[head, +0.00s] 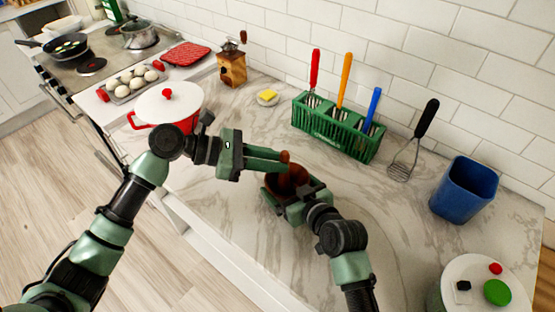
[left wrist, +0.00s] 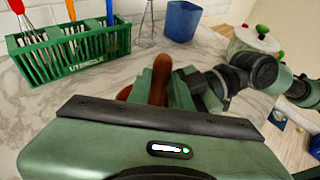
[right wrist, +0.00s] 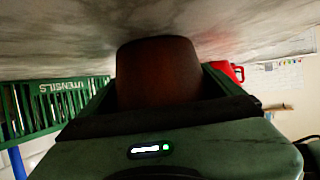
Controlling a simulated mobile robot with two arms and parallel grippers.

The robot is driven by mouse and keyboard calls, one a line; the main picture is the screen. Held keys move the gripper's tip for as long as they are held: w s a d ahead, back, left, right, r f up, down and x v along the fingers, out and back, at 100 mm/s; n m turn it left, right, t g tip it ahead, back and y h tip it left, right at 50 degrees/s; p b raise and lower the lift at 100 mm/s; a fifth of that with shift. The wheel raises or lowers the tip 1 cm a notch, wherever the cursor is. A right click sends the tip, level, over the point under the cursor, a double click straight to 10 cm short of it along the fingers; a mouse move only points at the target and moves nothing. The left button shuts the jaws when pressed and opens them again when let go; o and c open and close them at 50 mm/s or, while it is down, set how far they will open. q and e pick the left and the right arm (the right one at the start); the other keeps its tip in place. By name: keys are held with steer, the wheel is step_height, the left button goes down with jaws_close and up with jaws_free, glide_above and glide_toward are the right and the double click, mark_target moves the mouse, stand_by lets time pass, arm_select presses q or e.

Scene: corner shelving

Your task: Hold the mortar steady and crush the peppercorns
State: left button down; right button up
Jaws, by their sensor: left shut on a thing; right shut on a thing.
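The brown wooden mortar (head: 284,182) stands on the marble counter. My right gripper (head: 294,194) is shut on its wall from the front; the mortar fills the space between the fingers in the right wrist view (right wrist: 158,72). My left gripper (head: 284,162) is shut on the brown pestle (head: 285,156), which stands roughly upright over the mortar's mouth. The pestle also shows in the left wrist view (left wrist: 160,78). The pestle's lower end is hidden, so I cannot tell how deep it reaches. No peppercorns can be made out.
A green utensil crate (head: 335,132) stands behind the mortar. A white-lidded red pot (head: 170,105) is at left, a lidded canister (head: 485,285) at front right. Counter between is clear.

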arm_select(q)
steer(key=shift+f, duration=0.1)
arm_select(e)
steer(key=shift+r, duration=0.1)
arm_select(q)
steer(key=shift+f, duration=1.2)
steer(key=shift+r, duration=0.15)
steer(key=shift+r, duration=1)
steer(key=shift+w, duration=0.15)
steer(key=shift+w+a+r, duration=0.1)
steer(key=shift+w, duration=0.85)
steer(key=shift+f, duration=1.2)
